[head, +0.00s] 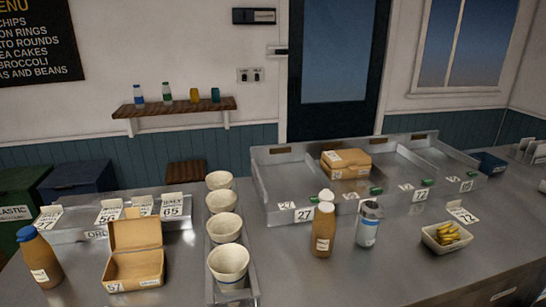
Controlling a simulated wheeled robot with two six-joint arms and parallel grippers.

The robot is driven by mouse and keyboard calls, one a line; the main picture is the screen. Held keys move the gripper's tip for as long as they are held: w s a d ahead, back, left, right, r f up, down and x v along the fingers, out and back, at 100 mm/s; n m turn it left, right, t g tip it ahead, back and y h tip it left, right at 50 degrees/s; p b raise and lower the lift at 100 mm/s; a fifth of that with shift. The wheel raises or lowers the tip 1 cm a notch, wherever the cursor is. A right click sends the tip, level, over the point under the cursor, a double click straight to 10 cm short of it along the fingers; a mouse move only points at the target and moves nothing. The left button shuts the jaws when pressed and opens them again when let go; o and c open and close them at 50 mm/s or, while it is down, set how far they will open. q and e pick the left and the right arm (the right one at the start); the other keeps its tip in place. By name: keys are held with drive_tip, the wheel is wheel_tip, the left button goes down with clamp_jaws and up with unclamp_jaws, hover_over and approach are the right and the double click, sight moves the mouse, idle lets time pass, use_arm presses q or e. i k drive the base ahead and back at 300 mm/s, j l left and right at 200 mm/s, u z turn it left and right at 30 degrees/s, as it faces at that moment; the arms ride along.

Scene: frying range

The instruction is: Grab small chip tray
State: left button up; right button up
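A small pale tray (446,238) holding several yellow chips stands on the metal counter at the right. Nothing touches the tray from the front or sides. Neither of my grippers shows in the head view.
An open brown box (134,270), a row of pale cups (228,262) and a brown bottle (40,258) are at the left. Another bottle (323,230) and a silver shaker (368,224) stand left of the tray. A divided metal rack (262,190) is behind.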

sight(445, 238)
drive_tip(key=k+l+z, duration=0.1)
drive_tip(key=z, duration=1.15)
